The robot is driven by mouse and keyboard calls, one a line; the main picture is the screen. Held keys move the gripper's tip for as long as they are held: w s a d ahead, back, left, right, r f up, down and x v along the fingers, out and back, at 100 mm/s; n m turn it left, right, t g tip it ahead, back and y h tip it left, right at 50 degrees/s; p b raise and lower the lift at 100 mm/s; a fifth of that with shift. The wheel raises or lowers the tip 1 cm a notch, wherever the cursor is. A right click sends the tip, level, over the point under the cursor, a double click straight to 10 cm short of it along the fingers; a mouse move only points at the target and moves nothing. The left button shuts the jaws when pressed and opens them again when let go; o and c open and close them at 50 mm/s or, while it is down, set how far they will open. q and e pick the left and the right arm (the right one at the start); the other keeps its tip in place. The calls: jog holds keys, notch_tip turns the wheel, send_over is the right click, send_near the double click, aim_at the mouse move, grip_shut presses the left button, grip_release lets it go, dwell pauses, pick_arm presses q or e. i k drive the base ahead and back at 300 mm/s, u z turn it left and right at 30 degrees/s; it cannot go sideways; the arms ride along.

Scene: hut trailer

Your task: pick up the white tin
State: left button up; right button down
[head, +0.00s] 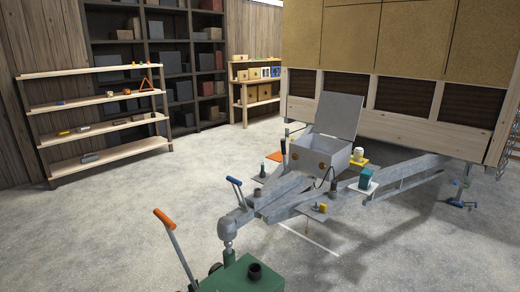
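A small white tin (357,154) stands upright on a yellow plate (362,162), just right of the open grey metal box on the trailer's drawbar. It looks like a short white cylinder and is small at this distance. Neither of my grippers shows in the head view, so I cannot see whether they are open or holding anything.
The open grey box (322,149) has its lid raised. A teal container (366,178) sits on a white plate, right front of the tin. The drawbar (290,192) and a green machine with an orange handle (164,218) stand in front. Floor (110,225) at left is clear.

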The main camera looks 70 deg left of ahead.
aim_at(359, 152)
jog(key=u, duration=1)
jog(key=i, duration=3.65)
jog(key=u, duration=0.45)
